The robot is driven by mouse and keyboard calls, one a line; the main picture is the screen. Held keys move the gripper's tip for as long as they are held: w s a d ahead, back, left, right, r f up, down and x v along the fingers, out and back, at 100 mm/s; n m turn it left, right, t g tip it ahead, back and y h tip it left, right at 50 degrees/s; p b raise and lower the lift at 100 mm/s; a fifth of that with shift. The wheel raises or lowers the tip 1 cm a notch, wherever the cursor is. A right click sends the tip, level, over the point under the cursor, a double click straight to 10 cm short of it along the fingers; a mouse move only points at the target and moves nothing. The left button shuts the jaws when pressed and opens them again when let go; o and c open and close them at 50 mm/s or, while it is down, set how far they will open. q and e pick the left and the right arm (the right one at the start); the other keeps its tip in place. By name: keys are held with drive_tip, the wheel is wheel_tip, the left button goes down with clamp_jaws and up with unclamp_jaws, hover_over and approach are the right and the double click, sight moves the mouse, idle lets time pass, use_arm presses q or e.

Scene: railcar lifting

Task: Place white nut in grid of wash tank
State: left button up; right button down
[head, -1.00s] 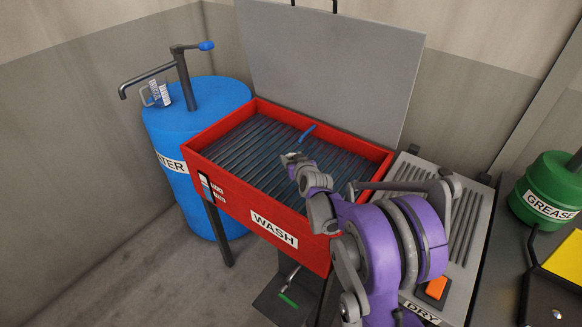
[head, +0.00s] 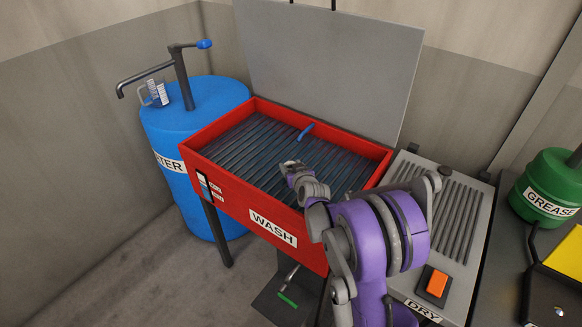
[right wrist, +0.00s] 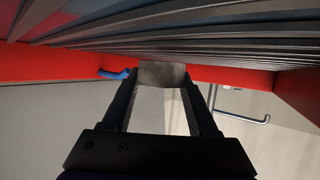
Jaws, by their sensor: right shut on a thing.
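The red wash tank (head: 240,205) stands open, with a dark slatted grid (head: 240,150) inside it. My right gripper (head: 290,165) is over the middle of this grid, reaching in across the tank's front right side. In the right wrist view my gripper (right wrist: 160,85) is shut on a small pale grey-brown piece, the nut (right wrist: 162,74), held between the fingertips. The grid's slats (right wrist: 180,28) run close by the nut in that view; I cannot tell whether they touch. In the head view the nut is too small to make out clearly. My left gripper is out of view.
A blue tap handle (head: 306,131) sticks up at the tank's back. The raised grey lid (head: 330,65) stands behind. A blue water barrel (head: 200,110) is at left, the dry unit (head: 455,220) at right, and a green grease can (head: 545,185) beyond it.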

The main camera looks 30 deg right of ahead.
drive_tip(key=shift+c, duration=0.8)
unclamp_jaws()
drive_tip(key=shift+s+a+f, duration=0.1)
drive_tip(key=shift+a+f, duration=0.05)
drive_tip(key=shift+f, duration=0.15)
drive_tip(key=shift+r, duration=0.15)
drive_tip(key=v, duration=0.3)
drive_tip(key=r+v, duration=0.1)
drive_tip(key=v, duration=0.3)
drive_tip(key=shift+s+r+p, duration=0.1)
drive_tip(key=shift+p, duration=0.25)
